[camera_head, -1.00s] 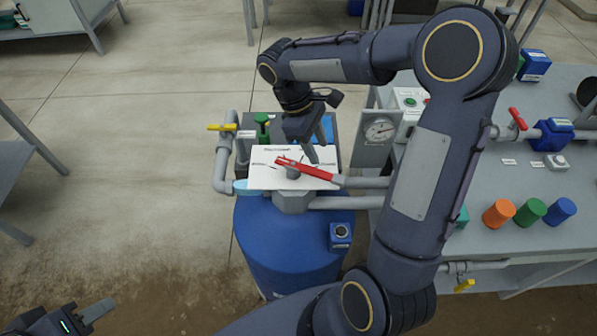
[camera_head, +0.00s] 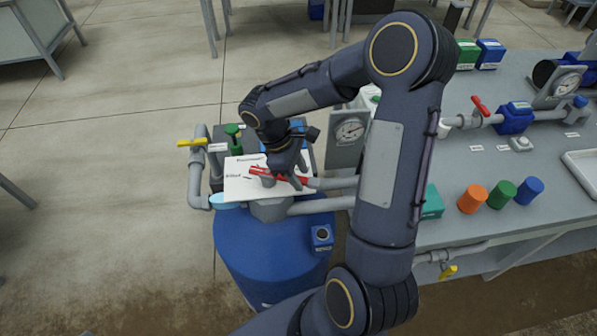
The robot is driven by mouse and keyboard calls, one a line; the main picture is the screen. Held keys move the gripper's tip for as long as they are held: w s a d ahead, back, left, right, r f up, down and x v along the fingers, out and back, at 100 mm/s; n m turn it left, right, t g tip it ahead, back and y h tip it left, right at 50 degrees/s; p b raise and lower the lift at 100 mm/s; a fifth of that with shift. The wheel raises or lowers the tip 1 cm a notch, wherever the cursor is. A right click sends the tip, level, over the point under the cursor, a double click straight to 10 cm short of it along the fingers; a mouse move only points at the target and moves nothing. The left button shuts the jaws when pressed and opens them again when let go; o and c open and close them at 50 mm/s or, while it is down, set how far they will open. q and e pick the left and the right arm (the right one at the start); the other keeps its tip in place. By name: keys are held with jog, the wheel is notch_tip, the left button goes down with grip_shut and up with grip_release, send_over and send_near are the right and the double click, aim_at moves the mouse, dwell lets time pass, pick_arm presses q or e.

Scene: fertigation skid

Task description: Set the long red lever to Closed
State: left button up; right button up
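The long red lever (camera_head: 262,172) sits on a grey valve body (camera_head: 271,209) above a white label plate (camera_head: 237,187). It lies nearly level across the plate, its right end slightly lower. The small print on the plate is too blurred to read surely, and its right part is covered by my gripper. My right gripper (camera_head: 291,178) points down at the right part of the lever, with its fingertips at or very close to the bar. Whether the fingers are closed on it I cannot tell. My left gripper is out of view.
The valve stands on a blue drum (camera_head: 270,250). A yellow-handled tap (camera_head: 192,142) and a green-topped valve (camera_head: 233,131) are at its left, a gauge (camera_head: 350,130) behind right. A grey bench (camera_head: 500,215) with orange, green and blue caps and a smaller red handle (camera_head: 480,105) fills the right.

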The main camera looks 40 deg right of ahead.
grip_shut()
jog(key=shift+s+a+m, duration=0.1)
jog(key=shift+m, duration=0.2)
jog(key=a+m+y, duration=0.5)
jog(key=a+m, duration=0.4)
jog(key=m, duration=0.4)
jog(key=shift+w+a+m+t+y+p, duration=0.35)
jog(key=shift+w+a+m+t+p, duration=0.35)
jog(key=shift+w+m, duration=1.1)
jog(key=shift+w+a+m+t+y+p, duration=0.4)
jog(key=shift+w+a+m+t+p, duration=0.3)
jog(key=shift+m, duration=2.05)
jog(key=shift+w+a+m+t+y+p, duration=0.35)
jog(key=shift+w+a+m+t+p, duration=0.3)
jog(key=shift+w+m, duration=1.15)
jog(key=shift+s+d+m, duration=0.15)
jog(key=shift+s+m, duration=0.25)
jog(key=shift+m, duration=0.15)
